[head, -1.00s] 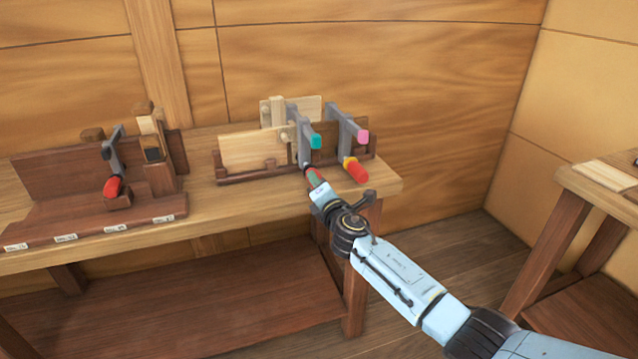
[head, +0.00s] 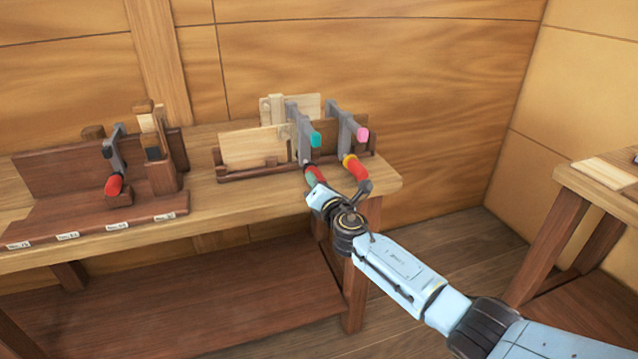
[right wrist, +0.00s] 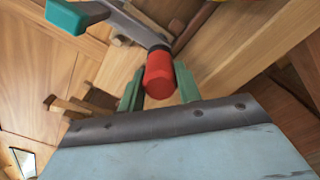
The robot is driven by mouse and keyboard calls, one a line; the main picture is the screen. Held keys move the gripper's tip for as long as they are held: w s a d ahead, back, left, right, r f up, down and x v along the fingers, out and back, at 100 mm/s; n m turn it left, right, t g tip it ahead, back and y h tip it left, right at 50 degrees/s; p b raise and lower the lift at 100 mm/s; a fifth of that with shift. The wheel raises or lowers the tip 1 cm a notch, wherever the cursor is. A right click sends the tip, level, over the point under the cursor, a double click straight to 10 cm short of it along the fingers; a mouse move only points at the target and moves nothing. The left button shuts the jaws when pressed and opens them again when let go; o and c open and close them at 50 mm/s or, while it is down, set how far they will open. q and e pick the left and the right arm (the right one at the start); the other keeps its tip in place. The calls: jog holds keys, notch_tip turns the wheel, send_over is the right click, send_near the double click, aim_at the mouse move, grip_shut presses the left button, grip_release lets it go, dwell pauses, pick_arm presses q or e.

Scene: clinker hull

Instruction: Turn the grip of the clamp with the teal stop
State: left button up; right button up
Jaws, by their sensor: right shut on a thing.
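The clamp with the teal stop (head: 315,139) stands at the wooden holder on the bench, its grey bar upright and its red grip (head: 311,171) low at the front. My right gripper (head: 313,182) reaches the red grip from the front right. In the right wrist view the red grip (right wrist: 160,75) sits between my two green fingers, which are shut on it; the teal stop (right wrist: 75,14) shows at the upper left. A second clamp with a pink stop (head: 362,135) and a red and yellow grip (head: 356,168) stands just to the right. My left gripper is not in view.
A dark wooden rack (head: 95,215) with another red-handled clamp (head: 114,184) stands at the bench's left. Pale boards (head: 252,149) lean behind the holder. A second table (head: 600,178) is at the right, with open floor between.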

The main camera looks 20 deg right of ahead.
jog(key=shift+r, duration=0.2)
jog(key=o, duration=1)
jog(key=shift+w+f, duration=0.1)
jog(key=shift+s, duration=0.4)
pick_arm(q)
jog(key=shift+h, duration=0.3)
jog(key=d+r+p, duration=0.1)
jog(key=p, duration=0.1)
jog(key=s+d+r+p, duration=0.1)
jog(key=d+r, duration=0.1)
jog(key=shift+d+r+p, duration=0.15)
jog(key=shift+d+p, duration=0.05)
jog(key=shift+p, duration=0.15)
pick_arm(e)
jog(key=s, duration=1.2)
jog(key=shift+s+d, duration=0.25)
jog(key=shift+s, duration=0.1)
